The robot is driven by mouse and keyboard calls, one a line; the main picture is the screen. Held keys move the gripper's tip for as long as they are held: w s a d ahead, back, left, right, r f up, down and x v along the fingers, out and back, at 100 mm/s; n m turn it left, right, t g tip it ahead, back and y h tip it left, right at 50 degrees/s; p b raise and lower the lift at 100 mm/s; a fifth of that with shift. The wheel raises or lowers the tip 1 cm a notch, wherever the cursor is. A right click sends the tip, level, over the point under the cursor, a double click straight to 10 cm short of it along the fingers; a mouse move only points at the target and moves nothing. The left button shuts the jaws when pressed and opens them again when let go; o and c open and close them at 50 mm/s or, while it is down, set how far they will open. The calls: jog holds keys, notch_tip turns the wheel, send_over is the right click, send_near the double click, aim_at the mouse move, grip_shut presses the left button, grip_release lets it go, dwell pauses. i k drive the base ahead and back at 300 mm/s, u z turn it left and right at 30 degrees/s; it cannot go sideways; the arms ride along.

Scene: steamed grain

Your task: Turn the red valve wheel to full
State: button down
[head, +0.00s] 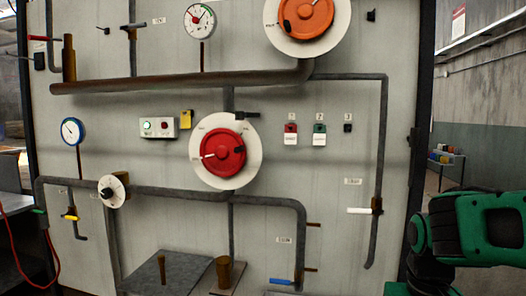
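The red valve wheel (222,157) is mounted on a round white dial plate (225,178) in the middle of the grey panel. A white pointer mark on the wheel points to the left. The lettering around the plate is too small to read for certain. My green and black arm shows at the lower right, apart from the wheel. My gripper is outside the picture.
An orange wheel (306,16) on its own white plate is above right. Dark pipes (180,78) run across the panel (290,190). A white-handled valve (364,210) and blue-handled valve (281,281) stick out. Blocks (178,269) stand at the panel's foot.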

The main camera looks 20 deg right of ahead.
aim_at(222, 152)
jog(key=z, duration=0.1)
jog(key=i, duration=1)
jog(key=u, duration=0.1)
